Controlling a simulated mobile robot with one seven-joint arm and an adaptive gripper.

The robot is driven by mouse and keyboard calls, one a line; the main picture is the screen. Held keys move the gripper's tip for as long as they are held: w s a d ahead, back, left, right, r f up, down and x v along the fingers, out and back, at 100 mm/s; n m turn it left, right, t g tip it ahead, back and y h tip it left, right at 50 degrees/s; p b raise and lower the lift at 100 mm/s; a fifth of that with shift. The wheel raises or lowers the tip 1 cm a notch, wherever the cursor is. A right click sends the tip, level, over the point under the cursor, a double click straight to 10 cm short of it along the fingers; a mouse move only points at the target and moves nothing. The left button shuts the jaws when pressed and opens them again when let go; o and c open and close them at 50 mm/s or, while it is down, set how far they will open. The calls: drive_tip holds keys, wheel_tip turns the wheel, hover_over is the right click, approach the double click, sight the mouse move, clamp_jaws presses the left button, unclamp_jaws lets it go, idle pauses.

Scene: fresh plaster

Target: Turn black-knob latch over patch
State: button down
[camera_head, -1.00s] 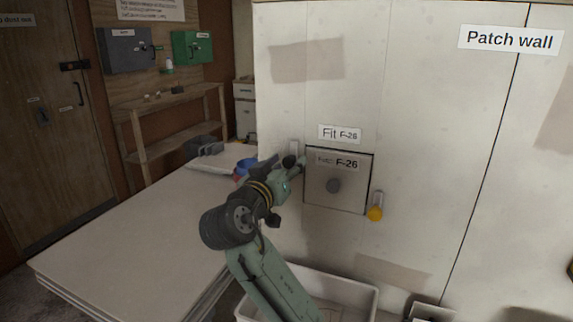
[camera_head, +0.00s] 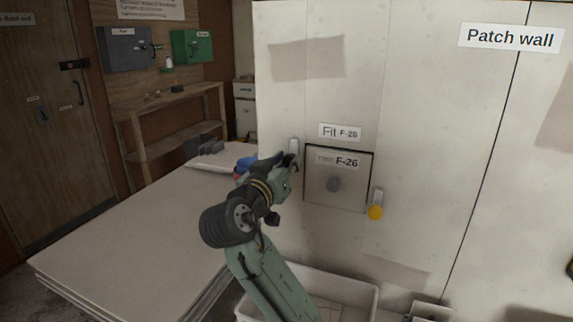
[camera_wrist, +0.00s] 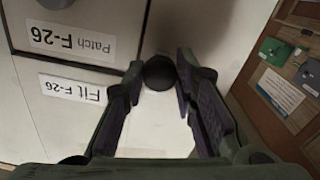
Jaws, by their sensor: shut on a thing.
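The patch F-26 (camera_head: 350,188), a grey square panel with a round grey knob (camera_head: 334,184), sits in the wall opening. It shows upside down at upper left in the wrist view (camera_wrist: 75,16). The black knob (camera_wrist: 160,72) is between the fingertips of my gripper (camera_head: 288,160), which is shut on it beside the patch's upper left corner. The black-knob latch's pale plate (camera_head: 294,145) stands upright just above the gripper, left of the patch; its lower part is hidden. A second latch with a yellow knob (camera_head: 376,212) hangs upright, right of the patch.
The patch wall (camera_head: 430,120) is flat around the patch, with a "Fit F-26" label (camera_head: 340,132) above it. A white bin (camera_head: 360,296) stands below. A pale table (camera_head: 130,235) with a blue item (camera_head: 246,163) lies to the left.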

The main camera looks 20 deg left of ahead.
drive_tip(key=m+b, duration=0.2)
drive_tip(key=m, duration=0.2)
drive_tip(key=shift+a+f, duration=0.1)
drive_tip(key=shift+f, duration=0.05)
drive_tip(key=m+b, duration=0.3)
drive_tip(key=m, duration=0.2)
drive_tip(key=shift+m, duration=0.3)
drive_tip(key=m+b, duration=0.3)
drive_tip(key=m, duration=0.1)
drive_tip(key=shift+m+b, duration=1.05)
drive_tip(key=shift+m, duration=0.95)
drive_tip(key=c, duration=1.3)
unclamp_jaws()
